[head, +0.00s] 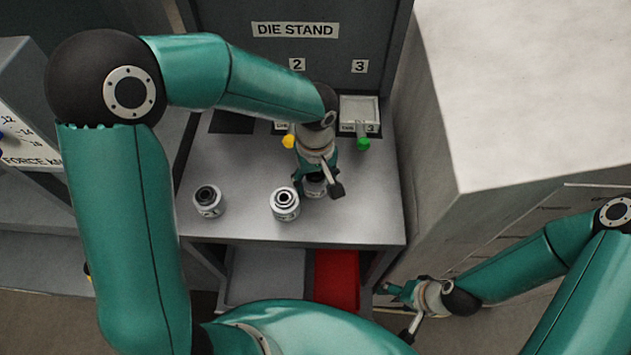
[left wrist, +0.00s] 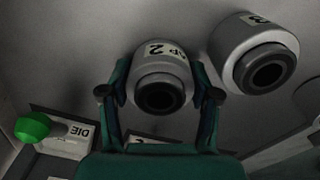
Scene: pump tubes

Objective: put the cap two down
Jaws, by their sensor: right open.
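Cap two (left wrist: 160,75), a grey-white cylinder with a dark ring and its label upside down, is between the fingers of my left gripper (left wrist: 160,85) in the left wrist view. The fingers press on its two sides. In the head view my left gripper (head: 317,187) is over the right part of the stand's shelf, and the cap (head: 316,188) shows partly between the fingers. I cannot tell whether its base touches the shelf. My right gripper (head: 396,312) is open and empty, low at the right, away from the caps.
Two other caps stand on the grey shelf (head: 245,222), one at left (head: 208,201) and one (head: 285,204) close beside my left gripper. Yellow (head: 288,142) and green (head: 363,144) knobs are behind. A grey tray (head: 265,275) and red tray (head: 337,278) lie below.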

